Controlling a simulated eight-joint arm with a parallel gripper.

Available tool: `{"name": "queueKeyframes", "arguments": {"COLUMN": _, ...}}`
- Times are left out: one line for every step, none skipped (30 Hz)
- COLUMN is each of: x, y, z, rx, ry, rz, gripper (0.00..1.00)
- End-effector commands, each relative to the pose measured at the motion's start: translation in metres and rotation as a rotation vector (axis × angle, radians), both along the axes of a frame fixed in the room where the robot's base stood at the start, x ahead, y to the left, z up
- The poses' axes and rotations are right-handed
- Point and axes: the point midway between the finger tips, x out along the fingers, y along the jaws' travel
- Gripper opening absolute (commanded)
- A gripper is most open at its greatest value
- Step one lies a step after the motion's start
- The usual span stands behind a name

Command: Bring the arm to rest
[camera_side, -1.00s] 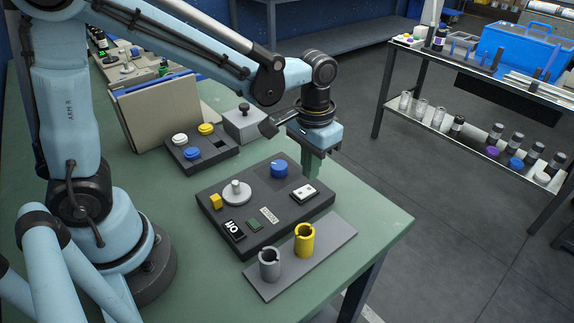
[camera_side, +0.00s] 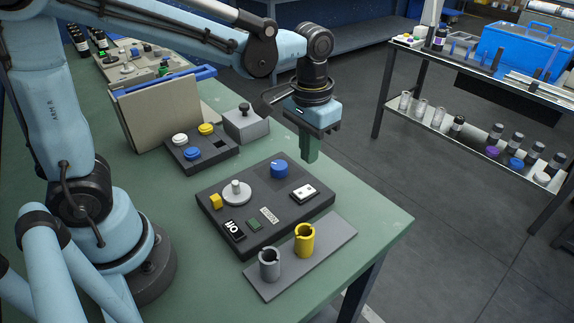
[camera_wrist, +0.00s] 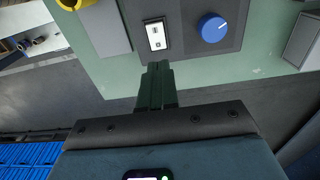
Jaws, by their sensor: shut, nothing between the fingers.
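My gripper (camera_side: 309,157) is shut and empty, its green fingers pointing down above the far edge of the green bench (camera_side: 376,218). It is behind the dark control panel (camera_side: 250,235), apart from it as far as I can tell. The panel carries a blue knob (camera_side: 279,169), a white rocker switch (camera_side: 303,192), a round silver dial, a yellow button and a small green part. In the wrist view my shut fingers (camera_wrist: 156,70) point toward the panel's edge, near the white switch (camera_wrist: 155,36) and the blue knob (camera_wrist: 212,28).
A grey plate (camera_side: 325,251) holds a grey cup (camera_side: 269,265) and a yellow cup (camera_side: 304,240). A button box (camera_side: 200,152), a grey block with a lever (camera_side: 246,125) and a beige panel (camera_side: 155,113) stand behind. A shelf cart (camera_side: 470,80) is across the floor.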

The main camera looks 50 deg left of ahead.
Motion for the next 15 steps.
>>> {"name": "queueKeyframes", "arguments": {"x": -0.004, "y": 0.004, "z": 0.003, "rx": -0.004, "ry": -0.023, "rz": 0.003, "gripper": 0.0}}
{"name": "queueKeyframes", "arguments": {"x": -0.006, "y": 0.007, "z": 0.006, "rx": -0.006, "ry": -0.04, "rz": 0.004, "gripper": 0.0}}
{"name": "queueKeyframes", "arguments": {"x": -0.01, "y": 0.011, "z": 0.009, "rx": -0.01, "ry": -0.068, "rz": 0.004, "gripper": 0.0}}
{"name": "queueKeyframes", "arguments": {"x": -0.012, "y": 0.014, "z": 0.012, "rx": -0.014, "ry": -0.092, "rz": 0.004, "gripper": 0.0}}
{"name": "queueKeyframes", "arguments": {"x": -0.015, "y": 0.017, "z": 0.014, "rx": -0.016, "ry": -0.118, "rz": 0.004, "gripper": 0.0}}
{"name": "queueKeyframes", "arguments": {"x": -0.02, "y": 0.022, "z": 0.017, "rx": -0.019, "ry": -0.153, "rz": 0.005, "gripper": 0.0}}
{"name": "queueKeyframes", "arguments": {"x": -0.023, "y": 0.025, "z": 0.019, "rx": -0.021, "ry": -0.18, "rz": 0.005, "gripper": 0.0}}
{"name": "queueKeyframes", "arguments": {"x": -0.026, "y": 0.028, "z": 0.021, "rx": -0.023, "ry": -0.207, "rz": 0.004, "gripper": 0.0}}
{"name": "queueKeyframes", "arguments": {"x": -0.03, "y": 0.032, "z": 0.023, "rx": -0.024, "ry": -0.243, "rz": 0.005, "gripper": 0.0}}
{"name": "queueKeyframes", "arguments": {"x": -0.033, "y": 0.035, "z": 0.025, "rx": -0.025, "ry": -0.269, "rz": 0.006, "gripper": 0.0}}
{"name": "queueKeyframes", "arguments": {"x": -0.036, "y": 0.038, "z": 0.026, "rx": -0.024, "ry": -0.295, "rz": 0.005, "gripper": 0.0}}
{"name": "queueKeyframes", "arguments": {"x": -0.04, "y": 0.042, "z": 0.027, "rx": -0.024, "ry": -0.331, "rz": 0.005, "gripper": 0.0}}
{"name": "queueKeyframes", "arguments": {"x": -0.043, "y": 0.045, "z": 0.027, "rx": -0.023, "ry": -0.358, "rz": 0.005, "gripper": 0.0}}
{"name": "queueKeyframes", "arguments": {"x": -0.046, "y": 0.047, "z": 0.028, "rx": -0.021, "ry": -0.384, "rz": 0.005, "gripper": 0.0}}
{"name": "queueKeyframes", "arguments": {"x": -0.05, "y": 0.051, "z": 0.028, "rx": -0.019, "ry": -0.417, "rz": 0.005, "gripper": 0.0}}
